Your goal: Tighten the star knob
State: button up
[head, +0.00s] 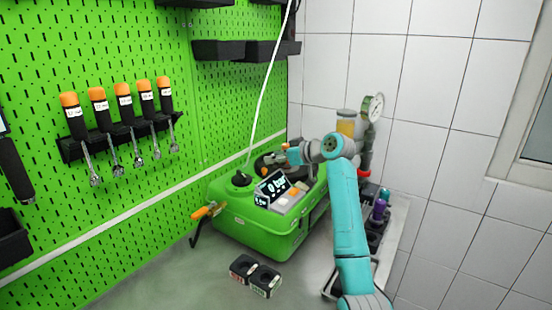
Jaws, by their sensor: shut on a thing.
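The green pump testbench unit (245,237) stands on the grey bench by the pegboard wall, with a display reading 0 bar (271,187) on its top. My teal arm comes in from the right, and my gripper (272,172) is low over the back of the unit's top, behind the display. The gripper is small and dark in this view. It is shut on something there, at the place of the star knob. The knob itself is hidden or too small to make out, so how far it is turned cannot be seen.
An orange-handled valve (205,211) sticks out at the unit's left. Two small black boxes (255,275) lie in front. A white hose (265,90) rises from the unit.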

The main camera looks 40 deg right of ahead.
jog(key=shift+m+t+h, duration=0.3)
jog(key=shift+m+h, duration=0.3)
jog(key=o, duration=1.2)
jog(key=shift+c, duration=0.2)
jog(key=v, duration=1.2)
